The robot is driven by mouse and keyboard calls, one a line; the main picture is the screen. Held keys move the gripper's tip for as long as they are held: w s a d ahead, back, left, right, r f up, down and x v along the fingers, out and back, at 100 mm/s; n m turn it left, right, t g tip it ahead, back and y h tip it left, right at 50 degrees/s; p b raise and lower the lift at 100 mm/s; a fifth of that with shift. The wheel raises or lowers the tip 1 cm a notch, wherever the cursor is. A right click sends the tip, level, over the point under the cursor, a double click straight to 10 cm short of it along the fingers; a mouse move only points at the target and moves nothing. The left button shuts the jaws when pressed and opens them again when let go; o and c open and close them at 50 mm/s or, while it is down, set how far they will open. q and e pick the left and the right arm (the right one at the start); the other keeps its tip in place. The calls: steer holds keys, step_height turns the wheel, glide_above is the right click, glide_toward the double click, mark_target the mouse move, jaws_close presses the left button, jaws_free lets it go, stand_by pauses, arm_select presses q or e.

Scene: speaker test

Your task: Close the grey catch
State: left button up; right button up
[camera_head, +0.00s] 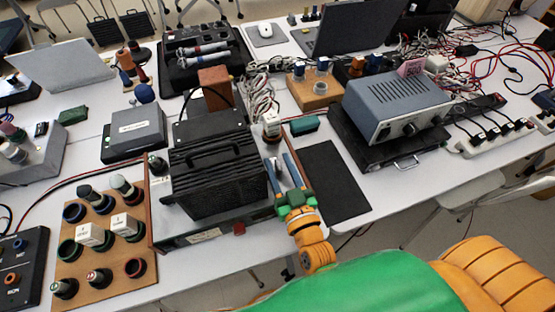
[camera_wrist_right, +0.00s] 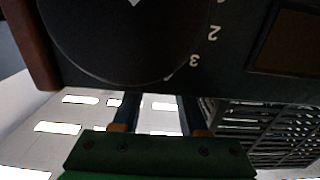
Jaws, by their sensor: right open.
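I cannot make out the grey catch for certain. A small silver-grey loop (camera_head: 407,162) shows on the front of the flat black case under the blue-grey instrument (camera_head: 396,103); I cannot tell whether it is the catch. My right gripper (camera_head: 279,160) is open, with two blue-grey fingers apart beside the right side of the black ribbed box (camera_head: 217,172). Its fingers (camera_wrist_right: 157,98) also show in the right wrist view, with nothing visible between them, below a large black dial (camera_wrist_right: 125,35) marked with upside-down numbers. My left gripper is not in view.
A flat black mat (camera_head: 330,185) lies right of my right gripper. A wooden board with round sockets (camera_head: 100,262) stands at the front left. A power strip (camera_head: 497,138) and tangled cables fill the right side. The table's front edge runs close to my right arm.

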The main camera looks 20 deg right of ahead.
steer(key=shift+w, duration=0.45)
steer(key=shift+s, duration=0.15)
jaws_close()
